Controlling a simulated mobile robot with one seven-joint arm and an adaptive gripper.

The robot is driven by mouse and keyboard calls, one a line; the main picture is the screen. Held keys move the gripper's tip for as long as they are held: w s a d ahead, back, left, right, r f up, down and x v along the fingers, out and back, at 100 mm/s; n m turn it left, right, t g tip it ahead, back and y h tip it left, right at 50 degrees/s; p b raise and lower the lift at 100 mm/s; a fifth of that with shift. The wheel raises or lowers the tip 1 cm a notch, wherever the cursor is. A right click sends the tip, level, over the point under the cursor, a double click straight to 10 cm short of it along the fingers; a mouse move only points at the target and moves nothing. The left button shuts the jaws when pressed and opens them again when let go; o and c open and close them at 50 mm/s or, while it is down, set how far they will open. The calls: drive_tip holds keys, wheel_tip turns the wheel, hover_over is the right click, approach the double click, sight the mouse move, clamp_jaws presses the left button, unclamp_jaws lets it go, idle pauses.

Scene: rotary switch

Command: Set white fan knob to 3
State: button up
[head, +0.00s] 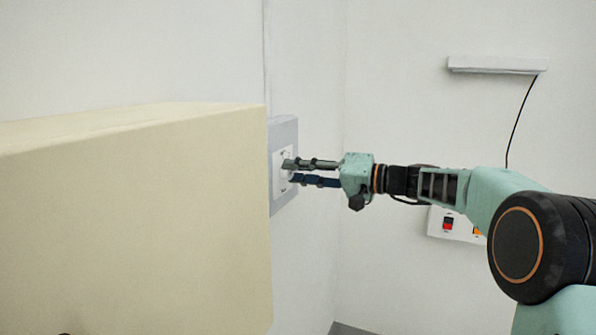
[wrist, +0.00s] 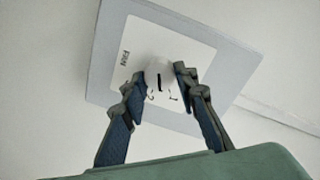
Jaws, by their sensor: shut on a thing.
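The white fan knob (wrist: 159,75) sits in the middle of a white label plate on a grey wall panel (wrist: 110,60). It is round with a dark pointer mark. The word "FAN" and a few small digits are printed around it; not all of the digits can be read. My gripper (wrist: 159,80) has one finger on each side of the knob and is shut on it. In the head view my gripper (head: 287,171) reaches left to the same panel (head: 285,132), where the fingertips largely hide the knob.
A large cream box-shaped block (head: 130,210) stands on the left, close beside the panel. A white switch board (head: 460,226) with a red switch is on the right wall behind my arm. A white bar-shaped fixture (head: 497,65) with a hanging black cable is above it.

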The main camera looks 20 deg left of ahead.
drive_tip(key=shift+w+f+m+g+p, duration=0.1)
drive_tip(key=shift+m+g+p, duration=0.2)
drive_tip(key=shift+m+p, duration=2.5)
drive_tip(key=shift+m+g+p, duration=0.3)
drive_tip(key=shift+m+p, duration=1.55)
drive_tip(key=shift+m, duration=1.85)
drive_tip(key=o, duration=1.2)
drive_tip(key=shift+c, duration=0.2)
drive_tip(key=d, duration=1.2)
drive_tip(key=shift+s+r, duration=0.2)
drive_tip(key=shift+s, duration=0.05)
